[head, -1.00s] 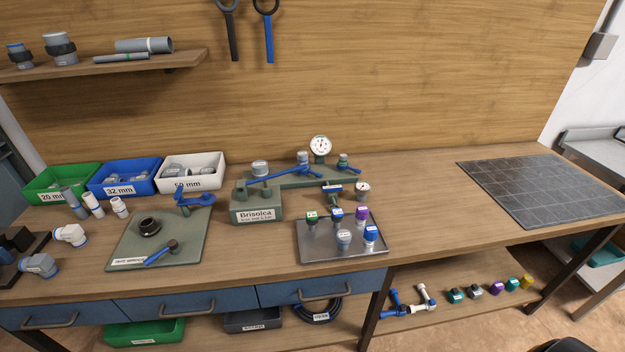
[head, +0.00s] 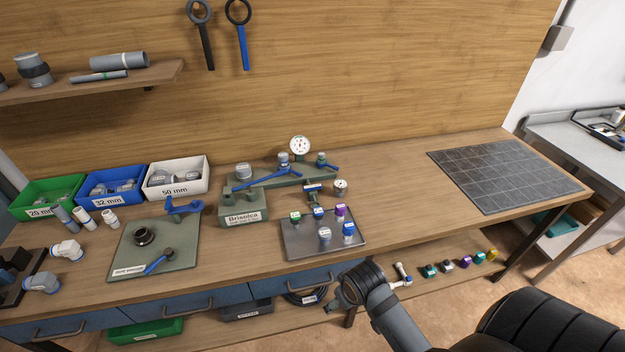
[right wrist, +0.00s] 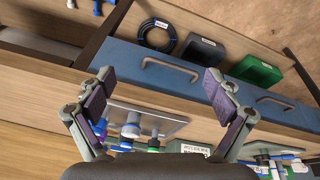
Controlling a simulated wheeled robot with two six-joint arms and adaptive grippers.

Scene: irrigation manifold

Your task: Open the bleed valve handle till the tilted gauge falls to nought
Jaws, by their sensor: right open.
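The green manifold (head: 243,205), labelled Brisolca, stands mid-bench. Its upright white dial gauge (head: 300,146) is at the back. A smaller, tilted gauge (head: 340,187) sits at the right front; its needle is too small to read. Just left of it is a short blue handle (head: 313,189). A long blue lever (head: 262,180) and a small blue lever (head: 328,166) lie along the manifold. My right gripper (head: 338,297) is in front of the bench edge, below the metal tray and apart from the manifold. In the right wrist view my right gripper (right wrist: 158,77) is open and empty. My left gripper is out of view.
A metal tray (head: 296,252) with several coloured-cap fittings lies between my right gripper and the manifold. A green-grey mat (head: 186,250) with a black ring and blue-handled tool lies left. Labelled bins stand back left. Bench right of the manifold is clear up to a dark grid mat (head: 505,178).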

